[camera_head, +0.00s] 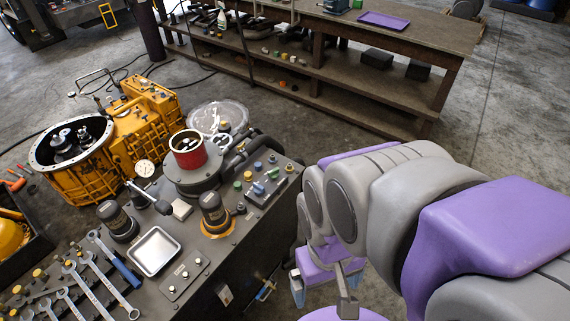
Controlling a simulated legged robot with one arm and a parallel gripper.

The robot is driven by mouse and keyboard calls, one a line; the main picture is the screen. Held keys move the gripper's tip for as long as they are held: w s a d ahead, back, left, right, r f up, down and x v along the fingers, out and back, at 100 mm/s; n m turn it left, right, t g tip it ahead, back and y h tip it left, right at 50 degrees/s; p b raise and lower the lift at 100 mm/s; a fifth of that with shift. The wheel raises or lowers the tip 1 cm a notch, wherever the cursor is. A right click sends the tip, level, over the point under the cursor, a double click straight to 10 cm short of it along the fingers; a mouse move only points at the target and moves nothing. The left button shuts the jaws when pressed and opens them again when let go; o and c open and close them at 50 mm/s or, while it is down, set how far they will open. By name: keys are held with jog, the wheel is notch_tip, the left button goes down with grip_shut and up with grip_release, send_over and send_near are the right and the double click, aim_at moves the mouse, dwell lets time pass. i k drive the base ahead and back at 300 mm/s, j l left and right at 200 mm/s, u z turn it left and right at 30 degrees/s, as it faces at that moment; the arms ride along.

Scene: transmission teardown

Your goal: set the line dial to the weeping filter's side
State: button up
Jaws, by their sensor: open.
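Two dark canister filters stand on the bench top. The left filter (115,222) has a dark base. The right filter (212,211) has an orange ring or stain around its base. Between and behind them are a lever (142,192) with a dark end and a round white-faced gauge (145,168). I cannot tell for sure which part is the line dial, and no setting can be read. My gripper (327,284) is open and empty, pointing down beyond the bench's right side, apart from the filters and lever. My arm partly hides it.
The bench also holds a metal tray (154,251), several wrenches (106,276), a red-rimmed pot (187,150) and a block with coloured knobs (265,183). A yellow transmission housing (128,128) stands behind. A wooden shelf table (390,45) is at the back.

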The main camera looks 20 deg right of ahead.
aim_at(258, 189)
jog(key=k+j+u, duration=0.1)
jog(key=u, duration=1.15)
jog(key=z, duration=0.8)
jog(key=i+l+u, duration=0.1)
jog(key=u, duration=0.2)
jog(key=i+l+u, duration=0.15)
jog(key=i+u, duration=0.15)
